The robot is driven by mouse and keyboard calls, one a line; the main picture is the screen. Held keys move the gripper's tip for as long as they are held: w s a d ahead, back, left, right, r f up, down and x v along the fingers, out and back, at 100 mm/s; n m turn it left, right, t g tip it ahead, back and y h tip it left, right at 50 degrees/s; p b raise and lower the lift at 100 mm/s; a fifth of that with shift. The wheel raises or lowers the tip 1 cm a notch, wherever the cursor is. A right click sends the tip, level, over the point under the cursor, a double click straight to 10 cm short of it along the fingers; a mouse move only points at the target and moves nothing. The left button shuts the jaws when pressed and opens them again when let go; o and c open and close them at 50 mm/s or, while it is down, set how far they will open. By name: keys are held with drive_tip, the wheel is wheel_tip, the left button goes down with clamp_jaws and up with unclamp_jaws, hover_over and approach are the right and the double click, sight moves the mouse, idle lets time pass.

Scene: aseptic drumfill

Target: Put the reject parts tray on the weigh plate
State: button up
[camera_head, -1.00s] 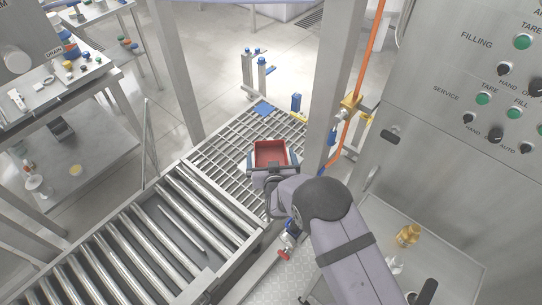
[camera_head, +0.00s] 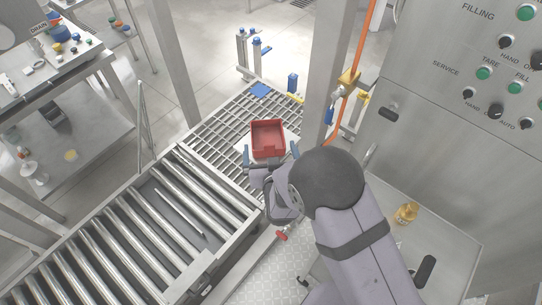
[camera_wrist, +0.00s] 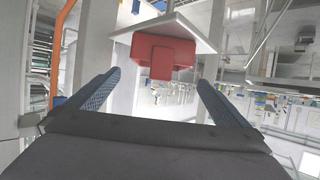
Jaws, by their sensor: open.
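The reject parts tray (camera_head: 268,138) is a red open box that looks empty. It sits on the white weigh plate (camera_head: 246,146) above the grating. The tray also shows in the wrist view (camera_wrist: 160,52), upside down in that picture, against the pale plate (camera_wrist: 190,30). My gripper (camera_head: 271,157) is open, its blue fingers apart on the near side of the tray. In the wrist view my gripper (camera_wrist: 159,79) has nothing between its fingers, and the tray lies beyond the fingertips. The near edge of the plate is partly hidden by my gripper.
A roller conveyor (camera_head: 150,225) runs at the lower left. A steel post and an orange hose (camera_head: 366,45) stand close to the right of the plate. A control cabinet (camera_head: 440,130) fills the right side. Blue-capped posts (camera_head: 255,55) stand behind the grating.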

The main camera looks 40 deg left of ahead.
drive_tip(key=shift+v, duration=1.45)
drive_tip(key=w+d+r+m+g+h, duration=0.1)
drive_tip(key=w+d+m+h, duration=0.15)
drive_tip(key=d, duration=0.65)
drive_tip(key=w+d+r+m+g+h, duration=0.1)
drive_tip(key=w+d+g+h, duration=0.15)
drive_tip(key=d, duration=0.55)
drive_tip(key=w+d+r+m+h, duration=0.1)
drive_tip(key=w+d, duration=0.3)
drive_tip(key=d, duration=0.5)
drive_tip(key=s+d+r+m+g+h, duration=0.1)
drive_tip(key=s+d+m+g, duration=0.1)
drive_tip(key=s+d, duration=0.5)
drive_tip(key=s+d+r+m+g+h, duration=0.2)
drive_tip(key=s+d+g, duration=0.2)
drive_tip(key=s+d, duration=0.4)
drive_tip(key=d, duration=0.6)
drive_tip(key=shift+d+r+h, duration=0.3)
drive_tip(key=shift+d, duration=0.05)
drive_tip(key=shift+m, duration=0.25)
drive_tip(key=shift+c, duration=0.6)
